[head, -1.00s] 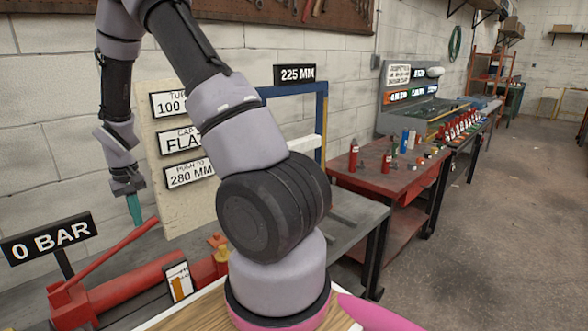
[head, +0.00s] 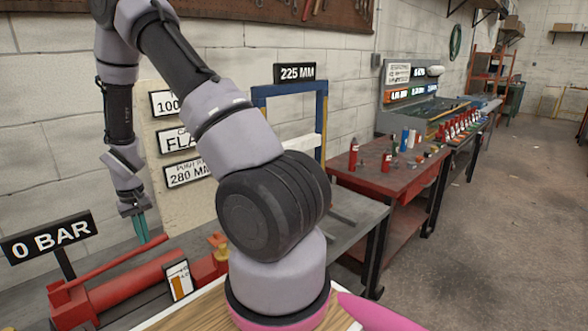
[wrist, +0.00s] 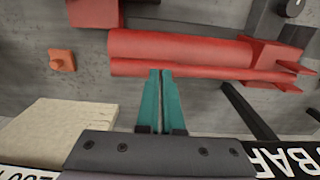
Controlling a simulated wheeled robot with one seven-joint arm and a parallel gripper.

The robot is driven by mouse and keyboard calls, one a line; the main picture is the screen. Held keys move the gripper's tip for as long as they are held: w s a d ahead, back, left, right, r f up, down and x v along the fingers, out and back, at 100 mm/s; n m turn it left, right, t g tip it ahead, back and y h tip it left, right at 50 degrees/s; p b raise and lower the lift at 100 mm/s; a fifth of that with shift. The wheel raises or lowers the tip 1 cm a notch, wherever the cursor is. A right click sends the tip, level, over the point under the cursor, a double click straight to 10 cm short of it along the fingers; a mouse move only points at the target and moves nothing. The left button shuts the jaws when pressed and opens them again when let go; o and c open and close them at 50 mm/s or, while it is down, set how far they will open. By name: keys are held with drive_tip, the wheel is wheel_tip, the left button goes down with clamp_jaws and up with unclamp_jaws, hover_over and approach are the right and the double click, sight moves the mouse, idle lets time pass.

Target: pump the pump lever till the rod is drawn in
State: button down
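The red pump lever (head: 115,261) slopes up to the right above the red pump body (head: 130,288) at lower left in the head view. In the wrist view the lever (wrist: 215,71) is the thinner bar along the red cylinder (wrist: 180,48). My gripper (head: 142,238) has teal fingers close together with nothing seen between them. Its fingertips (wrist: 161,72) are at the lever, near its free end; I cannot tell whether they touch it. The pressure sign (head: 48,237) reads 0 BAR. I cannot make out the rod; my arm hides part of the bench.
A blue frame (head: 322,108) with a 225 MM sign (head: 295,73) stands behind my arm. A pale board (head: 196,205) with label plates stands behind the pump. A small gauge card (head: 180,281) is in front of it. A red table (head: 385,178) with bottles is to the right.

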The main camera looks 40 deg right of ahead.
drive_tip(key=shift+f, duration=0.8)
wheel_tip(320, 180, up, 8)
drive_tip(key=shift+r, duration=0.1)
idle(0.5)
wheel_tip(320, 180, down, 8)
drive_tip(key=shift+f, duration=0.15)
drive_tip(key=shift+r, duration=4.15)
drive_tip(key=shift+d, duration=0.1)
